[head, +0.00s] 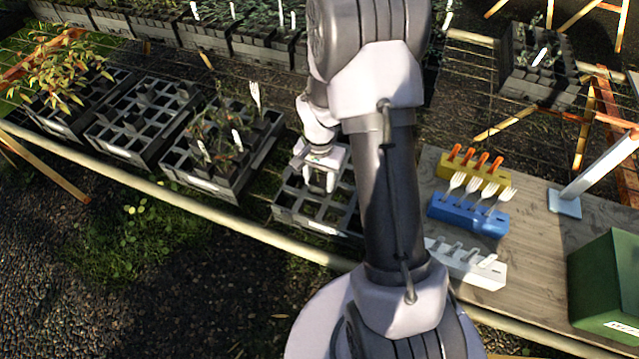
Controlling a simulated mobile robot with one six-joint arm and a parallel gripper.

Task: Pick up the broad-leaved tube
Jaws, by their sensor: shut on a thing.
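My gripper (319,180) points down over a dark crate (290,215) with square cells, just left of my arm. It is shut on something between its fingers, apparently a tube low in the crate. The held thing is small and mostly hidden, and I see no leaves on it. Plants with broad yellow-green leaves (52,72) stand in the far-left crate (62,125), well away from my gripper. Thinner, darker plants (222,130) with white labels stand in the crate (205,180) just left of my gripper.
An empty-looking crate (125,145) stands between the planted ones. On the board at right are yellow (470,172), blue (465,215) and white (480,268) holders and a green box (605,290). Planted crates line the back. A rail (170,200) runs along the front.

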